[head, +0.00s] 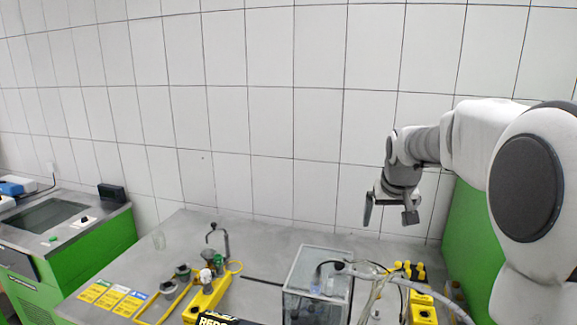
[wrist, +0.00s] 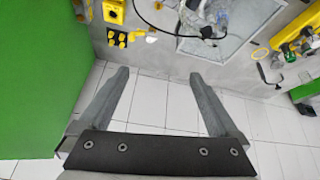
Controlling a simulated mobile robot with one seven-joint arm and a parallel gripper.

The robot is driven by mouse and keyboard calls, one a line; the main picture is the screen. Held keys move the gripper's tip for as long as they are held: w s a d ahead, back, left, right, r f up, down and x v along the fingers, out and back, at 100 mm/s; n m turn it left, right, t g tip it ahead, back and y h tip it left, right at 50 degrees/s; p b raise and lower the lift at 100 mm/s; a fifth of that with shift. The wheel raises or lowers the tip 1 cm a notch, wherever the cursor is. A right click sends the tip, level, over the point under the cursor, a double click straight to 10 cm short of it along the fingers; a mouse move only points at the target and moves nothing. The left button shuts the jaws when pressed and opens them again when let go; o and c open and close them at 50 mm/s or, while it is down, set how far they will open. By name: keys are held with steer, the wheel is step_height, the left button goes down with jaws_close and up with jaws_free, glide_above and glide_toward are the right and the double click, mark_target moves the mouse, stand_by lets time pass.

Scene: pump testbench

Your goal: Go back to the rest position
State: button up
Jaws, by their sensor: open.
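My gripper (head: 390,208) is open and empty in the head view, raised in front of the tiled wall above the back right of the bench. In the wrist view my gripper (wrist: 157,90) shows two grey fingers spread wide with only wall tiles between them. The fingers touch nothing. My arm reaches in from the right side of the head view.
Below stands a grey bench (head: 190,228) with a clear tank (head: 318,268), hoses and yellow pump parts (head: 421,305). A yellow fixture (head: 207,296) and colored cards (head: 112,296) lie left. A green panel (head: 475,235) stands at right. Air before the wall is free.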

steer(key=s+a+r, duration=0.2)
steer(key=s+a, duration=0.1)
steer(key=s, duration=0.5)
steer(key=s+a+r, duration=0.2)
steer(key=s, duration=0.5)
steer(key=s+a+f, duration=0.1)
steer(key=s+f, duration=0.1)
steer(key=s, duration=0.6)
steer(key=s+a+f+n+y, duration=0.1)
steer(key=s+a+f, duration=0.1)
steer(key=s, duration=0.6)
steer(key=shift+s+f, duration=0.35)
steer(key=shift+f, duration=0.1)
steer(key=shift+a, duration=0.1)
